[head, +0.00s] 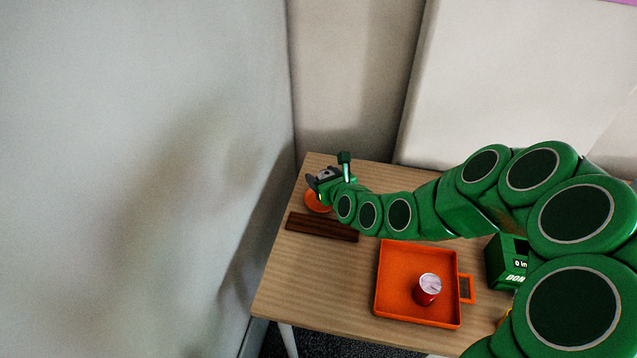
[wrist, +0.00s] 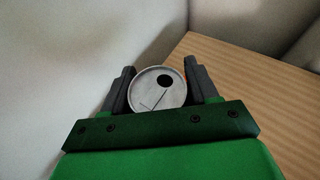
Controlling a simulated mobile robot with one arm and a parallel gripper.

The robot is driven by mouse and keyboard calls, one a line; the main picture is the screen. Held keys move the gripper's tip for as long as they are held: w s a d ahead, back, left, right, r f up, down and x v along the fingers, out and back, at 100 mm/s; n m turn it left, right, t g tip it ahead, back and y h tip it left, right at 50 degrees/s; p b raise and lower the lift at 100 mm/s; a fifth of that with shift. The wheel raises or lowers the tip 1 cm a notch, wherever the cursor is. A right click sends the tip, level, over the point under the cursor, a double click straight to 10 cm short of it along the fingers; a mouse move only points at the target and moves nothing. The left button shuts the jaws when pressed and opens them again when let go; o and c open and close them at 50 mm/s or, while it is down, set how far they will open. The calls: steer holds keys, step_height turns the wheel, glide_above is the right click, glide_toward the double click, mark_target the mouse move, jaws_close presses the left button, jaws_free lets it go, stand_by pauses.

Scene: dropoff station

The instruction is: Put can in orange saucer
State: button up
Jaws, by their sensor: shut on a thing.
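My gripper (head: 326,178) is shut on a can, with one dark finger on each side of it. The silver can top (wrist: 158,88) with its dark opening faces the wrist camera; the can's side is hidden in that view. The orange saucer (head: 315,203) lies at the far left corner of the table, partly hidden below my gripper. In the head view the held can is over or at the saucer; I cannot tell whether it touches it.
A dark brown wooden block (head: 322,227) lies just in front of the saucer. An orange square tray (head: 393,290) holds a red can (head: 427,290). A green box (head: 505,262) stands at the right. Walls rise close behind and left of the table (head: 300,270).

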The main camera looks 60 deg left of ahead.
steer(key=shift+w+a+f, duration=0.5)
steer(key=shift+a+f, duration=0.65)
steer(key=shift+f, duration=0.05)
steer(key=shift+w+a+f, duration=0.5)
steer(key=shift+a+f, duration=0.6)
steer(key=shift+f, duration=0.1)
steer(key=shift+w+a+f, duration=0.5)
steer(key=shift+a+f, duration=0.65)
steer(key=shift+f, duration=1.6)
steer(key=shift+f, duration=0.1)
steer(key=o, duration=1)
steer(key=shift+d+r, duration=0.3)
steer(key=shift+d, duration=0.15)
steer(key=shift+v, duration=5.45)
steer(key=shift+r, duration=0.1)
